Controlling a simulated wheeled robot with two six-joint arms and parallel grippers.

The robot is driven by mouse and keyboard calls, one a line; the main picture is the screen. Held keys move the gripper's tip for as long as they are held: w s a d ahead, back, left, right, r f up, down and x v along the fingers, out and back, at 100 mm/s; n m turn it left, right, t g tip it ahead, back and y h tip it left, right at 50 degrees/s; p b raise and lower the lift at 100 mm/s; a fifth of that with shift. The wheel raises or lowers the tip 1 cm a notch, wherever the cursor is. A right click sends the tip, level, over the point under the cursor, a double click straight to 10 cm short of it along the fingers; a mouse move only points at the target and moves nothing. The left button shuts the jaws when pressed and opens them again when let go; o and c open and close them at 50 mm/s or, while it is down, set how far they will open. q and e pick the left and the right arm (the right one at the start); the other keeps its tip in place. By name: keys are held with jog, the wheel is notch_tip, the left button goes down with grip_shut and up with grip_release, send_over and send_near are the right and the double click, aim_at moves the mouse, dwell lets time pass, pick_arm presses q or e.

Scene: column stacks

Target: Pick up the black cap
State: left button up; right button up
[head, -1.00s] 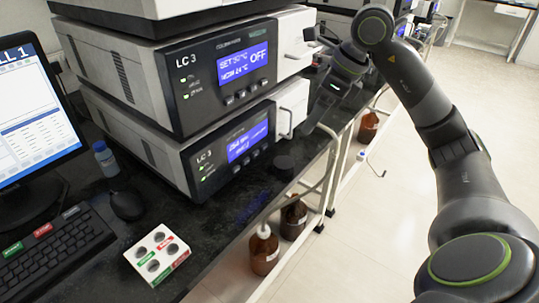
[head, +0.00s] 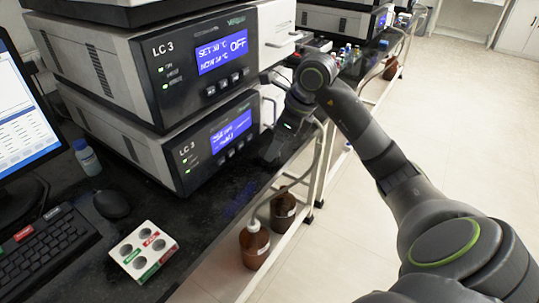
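My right arm reaches in from the right, and its dark gripper (head: 270,156) points down at the bench edge, just right of the lower LC 3 unit. The fingertips are small and dark against the black bench, so I cannot tell whether they are open or shut. I cannot make out the black cap now; the gripper covers the area of bench where a small dark round piece stood earlier. My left gripper is not in view.
Two stacked LC 3 units (head: 180,75) stand close left of the gripper. A white block with holes (head: 143,250), a mouse (head: 112,204), a keyboard (head: 45,247) and a small bottle (head: 87,157) are on the black bench (head: 205,232). Brown bottles (head: 254,245) stand below its edge.

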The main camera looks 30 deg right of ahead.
jog(key=x, duration=0.4)
jog(key=shift+d+f, duration=0.1)
jog(key=shift+d, duration=0.05)
jog(key=c, duration=1)
